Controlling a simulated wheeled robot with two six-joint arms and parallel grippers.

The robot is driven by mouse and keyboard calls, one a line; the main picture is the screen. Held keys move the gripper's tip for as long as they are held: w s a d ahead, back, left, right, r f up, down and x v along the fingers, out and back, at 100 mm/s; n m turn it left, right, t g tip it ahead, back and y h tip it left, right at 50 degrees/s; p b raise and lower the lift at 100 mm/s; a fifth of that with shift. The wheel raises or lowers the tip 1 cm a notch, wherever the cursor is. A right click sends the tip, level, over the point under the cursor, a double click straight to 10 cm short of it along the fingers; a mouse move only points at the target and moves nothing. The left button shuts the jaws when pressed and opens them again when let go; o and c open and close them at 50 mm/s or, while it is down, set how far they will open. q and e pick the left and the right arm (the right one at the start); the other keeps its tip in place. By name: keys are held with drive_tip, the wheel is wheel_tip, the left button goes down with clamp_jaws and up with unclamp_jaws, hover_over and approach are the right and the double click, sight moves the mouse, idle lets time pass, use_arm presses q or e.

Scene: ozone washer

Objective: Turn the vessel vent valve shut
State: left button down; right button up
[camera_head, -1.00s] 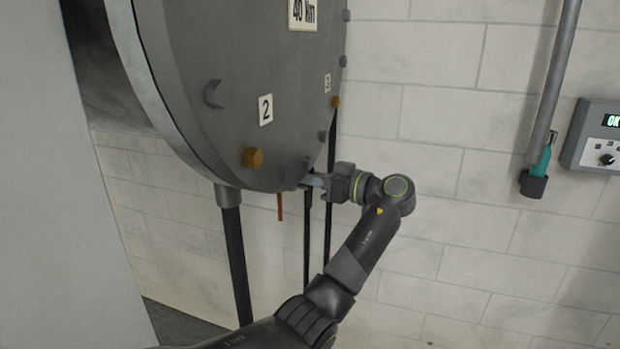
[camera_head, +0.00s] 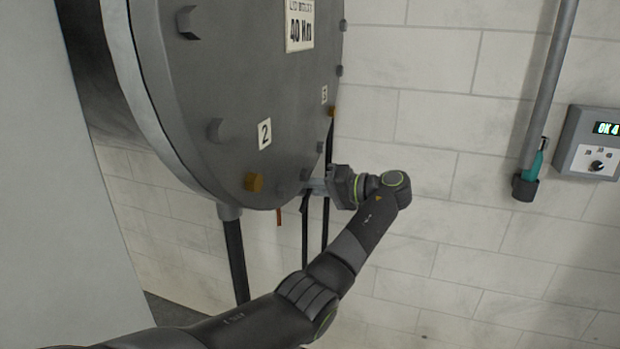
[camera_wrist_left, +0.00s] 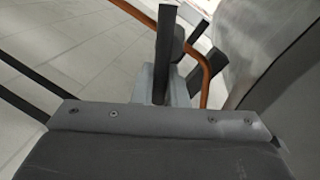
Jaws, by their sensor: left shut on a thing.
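The vessel's large round grey lid (camera_head: 230,90) fills the upper left of the head view. My left gripper (camera_head: 314,187) is at the lid's lower right edge, reaching in from the right. In the left wrist view, a dark flat bar (camera_wrist_left: 164,55), which looks like the vent valve's lever, stands between the fingers of the left gripper (camera_wrist_left: 160,98), and they are shut on it. An orange-brown pipe (camera_wrist_left: 205,70) curves behind the bar; its lower end (camera_head: 279,217) hangs below the lid in the head view. The valve body is mostly hidden. My right gripper is out of view.
Dark support legs (camera_head: 235,260) stand under the vessel. The space before the wall is clear.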

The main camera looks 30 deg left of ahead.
use_arm(q)
drive_tip(key=m+p, duration=0.2)
drive_tip(key=shift+w+f+m+g, duration=0.1)
drive_tip(key=shift+m+g, duration=0.2)
drive_tip(key=shift+g, duration=0.1)
drive_tip(key=shift+f+m+g+p, duration=0.35)
drive_tip(key=shift+m+p, duration=0.3)
drive_tip(key=shift+m, duration=0.15)
drive_tip(key=c, duration=1.5)
unclamp_jaws()
drive_tip(key=shift+f, duration=0.1)
drive_tip(key=shift+c, duration=0.2)
